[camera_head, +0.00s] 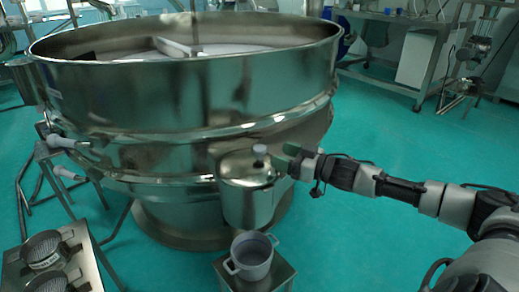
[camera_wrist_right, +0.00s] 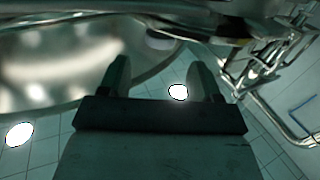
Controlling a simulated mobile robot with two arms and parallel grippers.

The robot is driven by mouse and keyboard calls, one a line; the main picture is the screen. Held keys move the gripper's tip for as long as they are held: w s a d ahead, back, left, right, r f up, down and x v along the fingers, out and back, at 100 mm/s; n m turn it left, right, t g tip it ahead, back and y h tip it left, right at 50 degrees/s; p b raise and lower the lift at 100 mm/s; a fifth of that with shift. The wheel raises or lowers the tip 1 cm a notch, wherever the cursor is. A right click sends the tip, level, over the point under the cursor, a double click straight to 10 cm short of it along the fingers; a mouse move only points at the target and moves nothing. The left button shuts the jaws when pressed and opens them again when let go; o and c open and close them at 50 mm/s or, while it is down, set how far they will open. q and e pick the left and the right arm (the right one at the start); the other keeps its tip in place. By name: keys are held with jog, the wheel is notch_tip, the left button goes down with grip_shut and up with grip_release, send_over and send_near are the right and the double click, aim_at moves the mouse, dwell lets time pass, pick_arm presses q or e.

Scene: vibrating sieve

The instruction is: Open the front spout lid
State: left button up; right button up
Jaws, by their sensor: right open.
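The vibrating sieve (camera_head: 190,95) is a large round steel drum in the middle of the head view. Its front spout (camera_head: 248,198) sticks out at the front, and its lid (camera_head: 238,168) lies flat on top, apparently closed. A pale knob (camera_head: 259,150) stands up on the lid. My right gripper (camera_head: 282,157) is just right of the knob, with its fingers pointing towards it. In the right wrist view the two fingers (camera_wrist_right: 160,78) are apart with nothing between them. A pale rounded part, perhaps the knob (camera_wrist_right: 161,41), shows beyond them. My left gripper is out of view.
A grey two-handled pot (camera_head: 251,250) stands on a metal stand (camera_head: 270,282) below the spout. A bench stands at back right. The green floor (camera_head: 385,130) right of the drum is clear.

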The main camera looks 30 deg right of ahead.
aim_at(260, 147)
jog(key=x, duration=0.6)
jog(key=shift+w+r, duration=0.1)
jog(key=shift+w, duration=0.05)
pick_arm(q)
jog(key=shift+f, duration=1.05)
pick_arm(e)
jog(key=shift+w+a, duration=0.35)
jog(key=shift+w, duration=0.25)
jog(key=c, duration=1.1)
pick_arm(q)
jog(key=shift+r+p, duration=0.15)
jog(key=shift+p, duration=0.2)
pick_arm(e)
grip_shut()
